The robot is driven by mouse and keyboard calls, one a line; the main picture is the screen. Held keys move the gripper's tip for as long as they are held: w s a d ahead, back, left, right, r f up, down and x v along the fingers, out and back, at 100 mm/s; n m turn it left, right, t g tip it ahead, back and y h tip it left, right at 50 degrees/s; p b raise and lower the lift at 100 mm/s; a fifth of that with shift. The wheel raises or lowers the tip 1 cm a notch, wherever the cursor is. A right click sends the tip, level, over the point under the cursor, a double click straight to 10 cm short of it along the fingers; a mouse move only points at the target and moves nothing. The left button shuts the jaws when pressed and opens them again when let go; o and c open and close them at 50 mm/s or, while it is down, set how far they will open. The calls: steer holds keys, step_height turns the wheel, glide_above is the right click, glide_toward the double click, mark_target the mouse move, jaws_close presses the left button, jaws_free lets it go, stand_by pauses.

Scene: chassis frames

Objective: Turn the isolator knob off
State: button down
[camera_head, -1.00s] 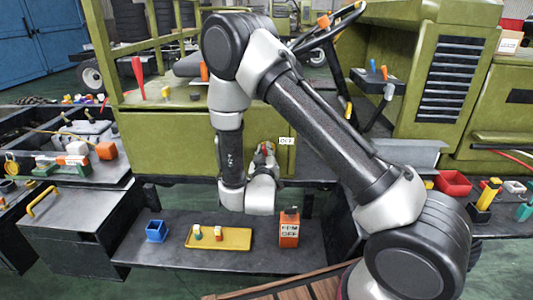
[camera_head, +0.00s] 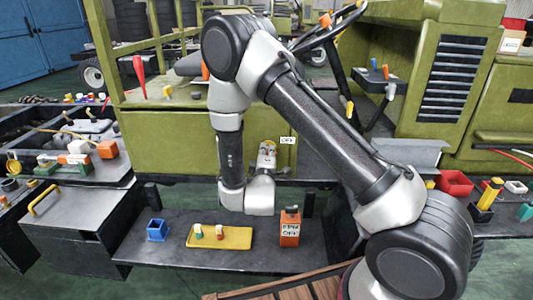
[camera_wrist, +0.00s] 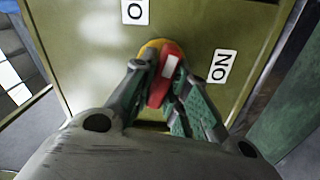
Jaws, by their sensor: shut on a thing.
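The isolator knob (camera_wrist: 158,88) is a red handle with a white mark on a yellow base, set on an olive panel. In the wrist view my gripper (camera_wrist: 163,74) has its green-padded fingers on both sides of the handle and is shut on it. The handle's marked end points up and slightly right, between the ON label (camera_wrist: 221,67) and a cut-off label starting with O (camera_wrist: 135,11). In the head view my gripper (camera_head: 267,156) is at the panel below the OFF label (camera_head: 287,140).
Below the panel is a dark shelf (camera_head: 180,262) with a blue bin (camera_head: 157,230), a yellow tray (camera_head: 205,240) and an orange box (camera_head: 289,228). A red-handled tool (camera_head: 138,70) stands on the ledge above. My arm crosses in front of the panel's right side.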

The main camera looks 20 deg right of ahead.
steer(key=shift+n, duration=1.2)
steer(key=shift+f, duration=0.1)
steer(key=c, duration=1.4)
jaws_free()
steer(key=shift+c, duration=0.2)
steer(key=v, duration=1.2)
